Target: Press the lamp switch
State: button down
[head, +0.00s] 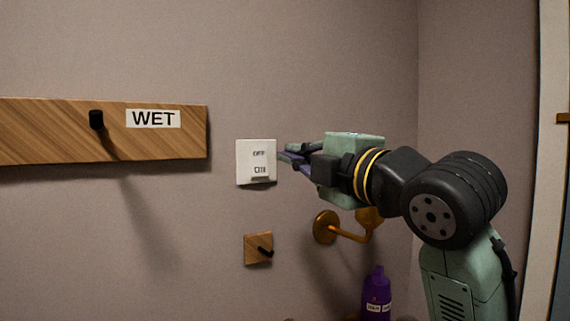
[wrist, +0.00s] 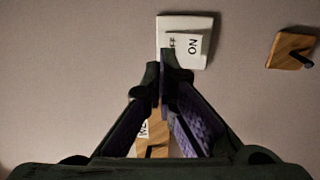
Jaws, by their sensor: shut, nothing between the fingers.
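The lamp switch (head: 256,162) is a white plate on the wall, with a rocker marked OFF above and ON below. In the wrist view the switch (wrist: 197,27) shows at the top, turned on its side, with ON readable and the other word partly covered by my fingertips. My gripper (head: 284,157) is shut and empty. Its tips are close to the right edge of the switch in the head view. In the wrist view my gripper (wrist: 165,60) overlaps the lower left part of the plate. I cannot tell whether the tips touch it.
A wooden board (head: 60,135) with a black peg (head: 96,119) and a WET label (head: 153,118) is on the wall at left. Below the switch are a small wooden peg mount (head: 252,250), a brass wall fitting (head: 325,227) and a purple bottle (head: 376,290).

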jog(key=shift+r+b+v, duration=0.1)
jog(key=shift+r+v, duration=0.1)
jog(key=shift+v, duration=0.55)
jog(key=shift+r+b+v, duration=0.15)
jog(key=shift+v, duration=0.6)
jog(key=shift+r+b+v, duration=0.1)
jog(key=shift+r+v, duration=0.1)
jog(key=shift+v, duration=0.55)
